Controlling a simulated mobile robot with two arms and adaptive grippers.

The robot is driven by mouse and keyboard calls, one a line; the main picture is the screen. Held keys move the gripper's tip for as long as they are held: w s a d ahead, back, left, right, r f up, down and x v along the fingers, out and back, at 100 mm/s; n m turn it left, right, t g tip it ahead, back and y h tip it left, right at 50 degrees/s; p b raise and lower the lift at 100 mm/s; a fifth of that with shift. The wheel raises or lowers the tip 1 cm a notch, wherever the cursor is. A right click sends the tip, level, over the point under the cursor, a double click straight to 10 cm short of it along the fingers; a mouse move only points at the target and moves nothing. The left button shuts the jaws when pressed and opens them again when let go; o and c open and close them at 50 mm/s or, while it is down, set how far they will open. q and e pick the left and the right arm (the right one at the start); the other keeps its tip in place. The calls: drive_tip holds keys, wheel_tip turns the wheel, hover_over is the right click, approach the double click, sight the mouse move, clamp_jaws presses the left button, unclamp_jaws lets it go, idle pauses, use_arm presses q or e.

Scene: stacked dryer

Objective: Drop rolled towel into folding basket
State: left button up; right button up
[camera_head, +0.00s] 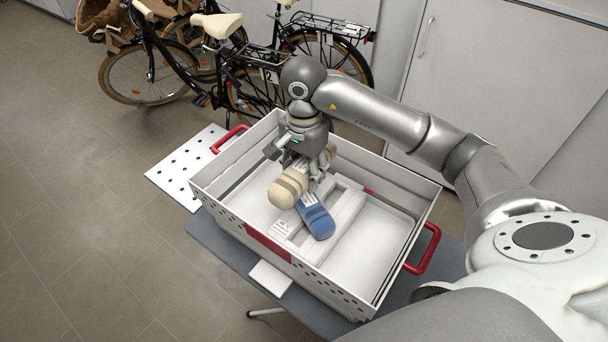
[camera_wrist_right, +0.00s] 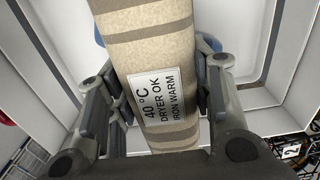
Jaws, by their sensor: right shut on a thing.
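The folding basket (camera_head: 378,288) is a white open box with red handles, seen in the head view. My right gripper (camera_head: 312,174) is over its inside, shut on a beige rolled towel (camera_head: 283,190) with brown stripes. In the wrist view my right gripper (camera_wrist_right: 155,85) has a finger on each side of this towel (camera_wrist_right: 150,45), and its white care label faces the camera. A blue rolled towel (camera_head: 317,217) lies in the basket, partly below the beige one. Whether the two towels touch is unclear. My left gripper is not in view.
The basket stands on a grey table (camera_head: 222,244). A white perforated panel (camera_head: 180,172) lies to its left. Bicycles (camera_head: 215,65) stand behind, and white cabinets (camera_head: 480,80) line the back right. The tiled floor at left is clear.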

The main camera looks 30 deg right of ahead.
drive_tip(key=shift+w+d+f, duration=0.3)
drive_tip(key=shift+w+f, duration=0.4)
drive_tip(key=shift+f, duration=0.25)
wheel_tip(320, 180, down, 3)
drive_tip(key=shift+d+r+p, duration=0.1)
drive_tip(key=shift+p, duration=1.05)
drive_tip(key=shift+w+f, duration=0.1)
drive_tip(key=shift+f, duration=0.1)
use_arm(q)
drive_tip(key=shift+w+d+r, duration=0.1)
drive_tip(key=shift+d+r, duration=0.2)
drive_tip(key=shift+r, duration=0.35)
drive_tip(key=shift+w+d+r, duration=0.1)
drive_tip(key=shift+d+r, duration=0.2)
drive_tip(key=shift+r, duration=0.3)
use_arm(e)
drive_tip(key=shift+f+b, duration=0.6)
drive_tip(key=shift+b, duration=0.25)
drive_tip(key=o, duration=1.2)
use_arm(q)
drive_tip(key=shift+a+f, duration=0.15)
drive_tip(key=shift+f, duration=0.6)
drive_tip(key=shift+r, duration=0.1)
use_arm(e)
drive_tip(key=shift+r, duration=0.1)
